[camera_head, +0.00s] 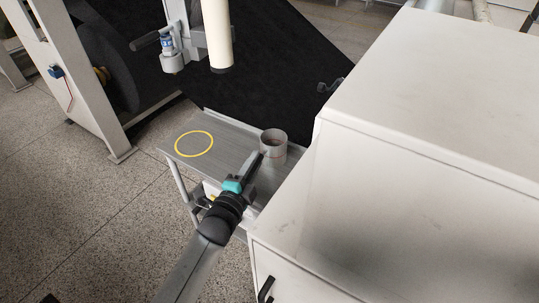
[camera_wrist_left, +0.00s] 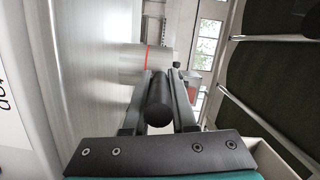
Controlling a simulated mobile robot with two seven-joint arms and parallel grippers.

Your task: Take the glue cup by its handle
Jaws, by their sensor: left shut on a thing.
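The glue cup (camera_head: 273,144) is a grey metal cylinder, upright at the right end of a grey metal shelf. In the left wrist view the cup (camera_wrist_left: 132,62) shows a red line across its side. Its black handle (camera_wrist_left: 157,104) points toward the wrist camera, between the two fingers. My left gripper (camera_head: 256,162) comes in from the front of the shelf and is shut on the handle; the gripper (camera_wrist_left: 158,92) also shows in the left wrist view. I cannot tell whether the cup's base touches the shelf. My right gripper is not in view.
A yellow ring (camera_head: 194,156) marks the left part of the shelf (camera_head: 226,146), which is otherwise clear. A large white cabinet (camera_head: 420,130) stands close on the right. A pale roller (camera_head: 218,35) and black sheet (camera_head: 270,75) are behind.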

